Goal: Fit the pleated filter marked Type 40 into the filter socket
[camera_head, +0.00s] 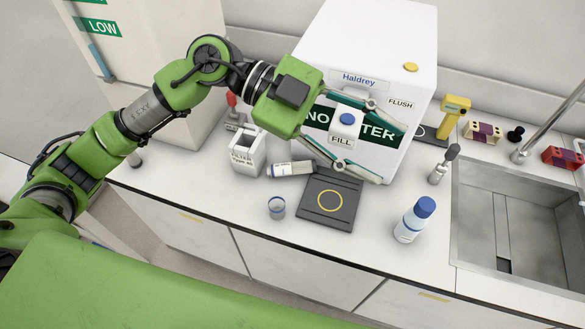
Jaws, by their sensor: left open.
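A white box-like piece (246,155) with an open top stands upright on the counter; its small label seems to read Type 40, but the print is blurred. A white cylinder with a label and a dark end (290,168) lies beside it; I cannot tell whether it is a pleated filter. No filter socket is clearly recognisable. My left gripper (374,143) is open in front of the white Haldrey machine (408,50), its fingers on either side of a white fixture with a blue button (347,119), marked FILL. Nothing shows in its grip. My right gripper is out of view.
A dark plate with a yellow ring (312,203) lies below the machine. A small clear cup (277,208) and a blue-capped bottle (415,220) stand near the front edge. A sink (470,225), a yellow device (453,115) and coloured blocks are at the right.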

